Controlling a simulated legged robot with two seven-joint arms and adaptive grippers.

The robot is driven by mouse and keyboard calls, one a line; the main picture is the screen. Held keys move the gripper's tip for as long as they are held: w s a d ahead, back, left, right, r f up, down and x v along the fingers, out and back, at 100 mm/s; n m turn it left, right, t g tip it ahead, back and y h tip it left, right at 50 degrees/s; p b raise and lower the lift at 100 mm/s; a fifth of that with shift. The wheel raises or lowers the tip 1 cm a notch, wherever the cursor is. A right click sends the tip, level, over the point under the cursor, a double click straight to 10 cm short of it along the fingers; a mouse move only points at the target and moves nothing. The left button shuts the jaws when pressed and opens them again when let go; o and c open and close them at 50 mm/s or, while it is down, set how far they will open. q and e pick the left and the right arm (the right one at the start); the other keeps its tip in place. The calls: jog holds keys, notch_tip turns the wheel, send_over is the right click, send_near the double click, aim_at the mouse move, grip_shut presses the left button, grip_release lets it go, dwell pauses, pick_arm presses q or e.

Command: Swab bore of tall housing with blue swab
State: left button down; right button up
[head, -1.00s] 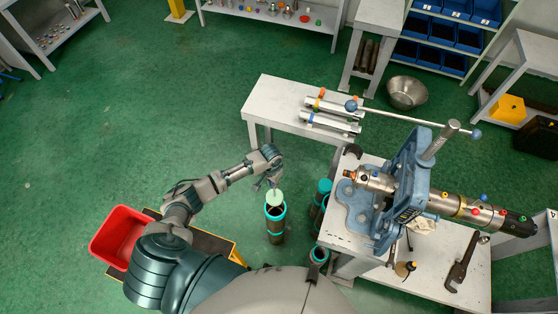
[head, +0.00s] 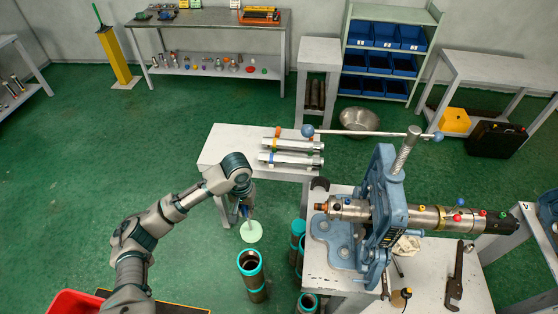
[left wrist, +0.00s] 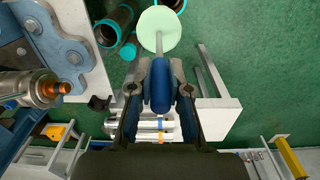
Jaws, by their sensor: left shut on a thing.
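My left gripper (head: 243,208) is shut on the blue handle of the swab. The handle (left wrist: 160,88) lies between the two fingers in the left wrist view. The swab's pale green round head (head: 251,231) points down and is clear of any bore; it also shows in the left wrist view (left wrist: 159,29). A dark housing with teal bands (head: 252,277) stands upright with its open bore just below the swab head in the head picture. More teal-rimmed housings (head: 298,236) stand to its right, partly hidden by the bench. I cannot tell which housing is tallest. My right gripper is out of view.
A vise bench (head: 325,262) with a blue pipe vise (head: 383,215) stands close on the right. A red bin (head: 72,304) is at lower left. Green floor is open at left.

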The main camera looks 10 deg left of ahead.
aim_at(248, 219)
pick_arm(q)
jog(key=shift+w+a, duration=0.1)
dwell(0.3)
jog(key=shift+w+f, duration=0.1)
jog(key=shift+f, duration=0.25)
jog(key=f+p, duration=0.1)
jog(key=f, duration=0.1)
jog(key=f+p, duration=0.1)
jog(key=f, duration=0.2)
jog(key=w+f+p, duration=0.1)
jog(key=f, duration=0.2)
jog(key=shift+w+a+f+p, duration=0.1)
jog(key=shift+a+f+p, duration=0.1)
jog(key=shift+p, duration=0.2)
notch_tip(248, 219, down, 18)
jog(key=s+a+b, duration=0.2)
jog(key=b, duration=0.2)
jog(key=shift+a+r, duration=0.15)
jog(key=shift+r, duration=0.1)
